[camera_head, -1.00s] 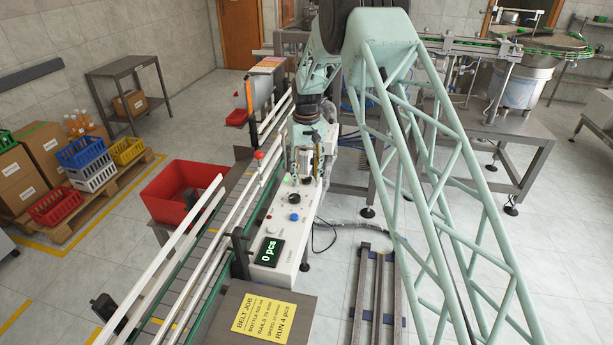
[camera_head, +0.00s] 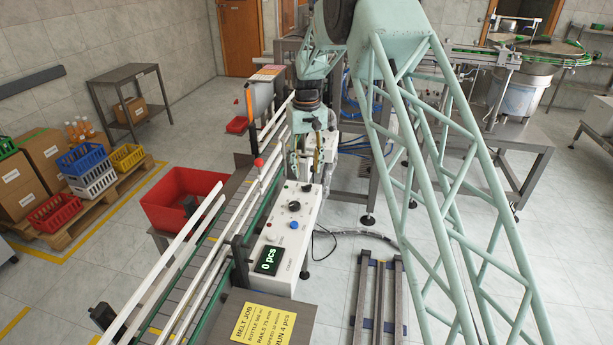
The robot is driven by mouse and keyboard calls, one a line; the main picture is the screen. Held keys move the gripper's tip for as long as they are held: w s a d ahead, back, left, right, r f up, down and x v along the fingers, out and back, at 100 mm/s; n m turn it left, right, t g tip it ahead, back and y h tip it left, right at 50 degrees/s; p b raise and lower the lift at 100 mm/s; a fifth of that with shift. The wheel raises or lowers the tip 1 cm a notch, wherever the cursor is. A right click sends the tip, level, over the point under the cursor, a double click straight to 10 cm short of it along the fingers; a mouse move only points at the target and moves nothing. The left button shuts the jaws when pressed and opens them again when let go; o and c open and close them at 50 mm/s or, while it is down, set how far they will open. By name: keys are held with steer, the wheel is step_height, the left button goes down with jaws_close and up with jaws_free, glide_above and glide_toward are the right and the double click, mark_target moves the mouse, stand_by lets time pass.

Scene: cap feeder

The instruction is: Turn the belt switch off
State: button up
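The white control box (camera_head: 281,262) stands beside the conveyor belt. A small dark control (camera_head: 306,187) shows near the box's far end. Which control is the belt switch cannot be read. My gripper (camera_head: 304,176) points down over the far end of the box, beyond the black knob. Its fingers are small and partly hidden, so their opening and any contact are unclear.
The conveyor (camera_head: 215,243) with white guide rails runs along the box's left side. A red bin (camera_head: 180,198) stands left of it. A yellow job sign (camera_head: 264,326) lies at the near end. My green lattice arm covers much of the right. Dark rails (camera_head: 378,295) lie on the floor.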

steer(key=shift+r, duration=2.3)
steer(key=s+d+r+m+t+b, duration=0.1)
steer(key=s+d+r, duration=0.3)
steer(key=s+r, duration=0.5)
steer(key=s+d+r+b, duration=0.2)
steer(key=s+d+r, duration=0.2)
steer(key=s+r, duration=0.6)
steer(key=s+d+r+m+t+b, duration=0.1)
steer(key=s+d+r, duration=0.45)
steer(key=s, duration=0.65)
steer(key=s+d+f+t+b, duration=0.1)
steer(key=s+d+f+b, duration=0.1)
steer(key=s, duration=1.6)
steer(key=s+d+f+m+t+b, duration=0.1)
steer(key=s+d+f+b, duration=0.1)
steer(key=s, duration=1.6)
steer(key=shift+s+d+f, duration=0.35)
steer(key=shift+d+f, duration=0.25)
steer(key=shift+f, duration=0.15)
